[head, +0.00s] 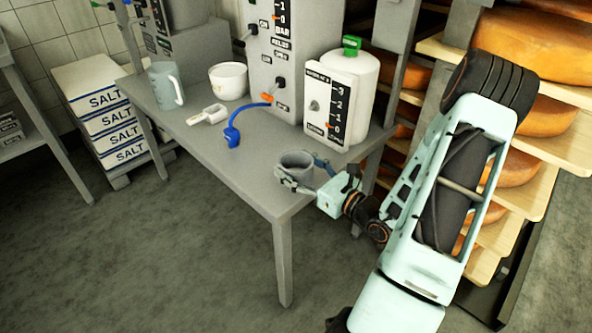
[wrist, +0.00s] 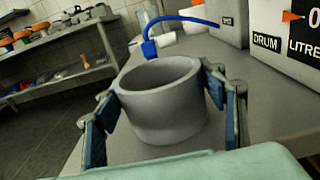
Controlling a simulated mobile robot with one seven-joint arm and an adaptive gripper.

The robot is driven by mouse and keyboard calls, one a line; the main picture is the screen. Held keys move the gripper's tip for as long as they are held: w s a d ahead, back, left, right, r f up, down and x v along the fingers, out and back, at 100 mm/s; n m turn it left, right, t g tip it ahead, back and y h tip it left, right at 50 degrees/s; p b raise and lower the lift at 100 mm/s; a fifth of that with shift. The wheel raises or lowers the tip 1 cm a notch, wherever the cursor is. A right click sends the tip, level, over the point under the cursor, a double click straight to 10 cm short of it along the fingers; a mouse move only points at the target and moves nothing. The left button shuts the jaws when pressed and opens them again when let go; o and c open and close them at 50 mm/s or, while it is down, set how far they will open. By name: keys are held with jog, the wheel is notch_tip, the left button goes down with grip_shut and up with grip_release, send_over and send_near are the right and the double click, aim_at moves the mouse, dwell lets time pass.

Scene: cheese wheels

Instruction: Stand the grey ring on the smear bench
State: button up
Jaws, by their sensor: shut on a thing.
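The grey ring (head: 297,162) is at the front right corner of the grey smear bench (head: 228,166). It is upright, with its opening facing up. In the wrist view the ring (wrist: 163,112) fills the middle, between the two fingers. My gripper (head: 296,176) is shut on it, one finger on each side. The ring is at or very close to the bench top; I cannot tell whether its base touches.
On the bench stand a blue hose nozzle (head: 232,135), a white scoop (head: 207,115), a white bowl (head: 228,81), a grey jug (head: 166,85) and a white drum (head: 352,88) with a level scale. Cheese shelves (head: 545,92) rise at the right. The bench middle is clear.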

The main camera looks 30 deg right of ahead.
jog(key=shift+f, duration=0.25)
jog(key=o, duration=1.2)
